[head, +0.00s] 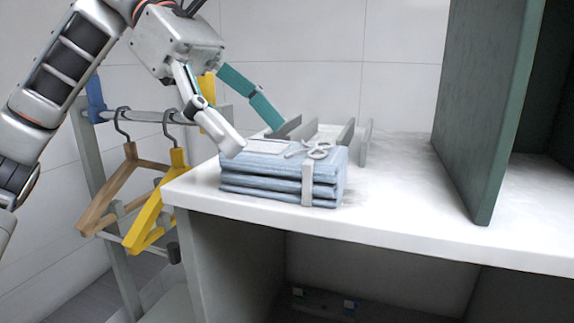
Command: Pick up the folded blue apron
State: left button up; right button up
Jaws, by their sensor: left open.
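The folded blue apron (265,181) lies as a flat stack of layers near the left front corner of the white counter. A pale band runs down its right front side, and a pale tag and a light ring-shaped item rest on its top. My left gripper (258,136) is above the apron, open, with its two fingers spread. The nearer finger's tip is by the apron's left top edge; I cannot tell whether it touches. The farther teal finger reaches behind the apron. My right gripper is not in view.
Grey upright dividers (345,138) stand on the counter (410,205) just behind the apron. A green panel (485,100) rises at the right. A rail at the left holds a wooden hanger (108,190) and a yellow hanger (150,215). The counter between apron and panel is clear.

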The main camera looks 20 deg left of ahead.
aim_at(280, 149)
pick_arm(q)
jog(key=x, duration=0.5)
jog(key=shift+w+d, duration=0.3)
jog(key=shift+w, duration=0.05)
jog(key=c, duration=1.3)
